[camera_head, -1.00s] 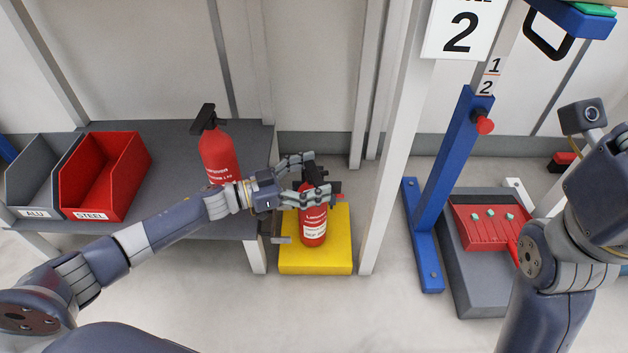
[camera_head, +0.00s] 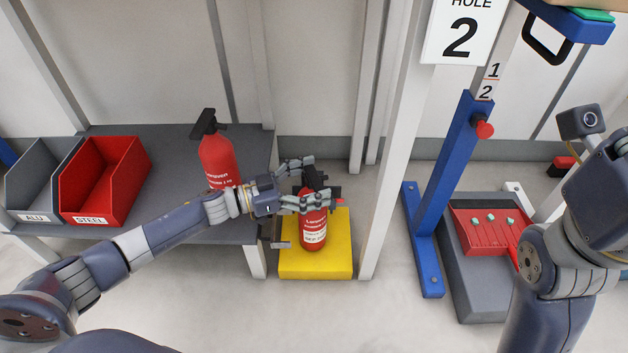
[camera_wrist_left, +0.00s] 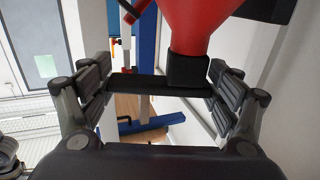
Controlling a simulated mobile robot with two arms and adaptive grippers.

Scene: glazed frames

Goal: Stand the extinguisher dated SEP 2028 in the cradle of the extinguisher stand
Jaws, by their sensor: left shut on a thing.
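A red extinguisher (camera_head: 313,232) with a black head and a white label stands upright over the yellow base (camera_head: 316,268) of a low stand. The label's date is too small to read with certainty. My left gripper (camera_head: 318,184) is shut on the extinguisher near its head, coming in from the left. In the left wrist view the extinguisher's red body (camera_wrist_left: 205,18) and a black part of it show between the fingers. A second red extinguisher (camera_head: 218,160) stands on the grey shelf. Whether the held one touches the yellow base, I cannot tell. My right gripper is out of view.
Grey ALU (camera_head: 38,180) and red STEEL (camera_head: 103,180) bins sit on the grey shelf (camera_head: 185,228) at left. A white post (camera_head: 388,170) rises just right of the yellow base. Further right are a blue stand (camera_head: 447,175) and a red tray (camera_head: 487,235). Floor in front is clear.

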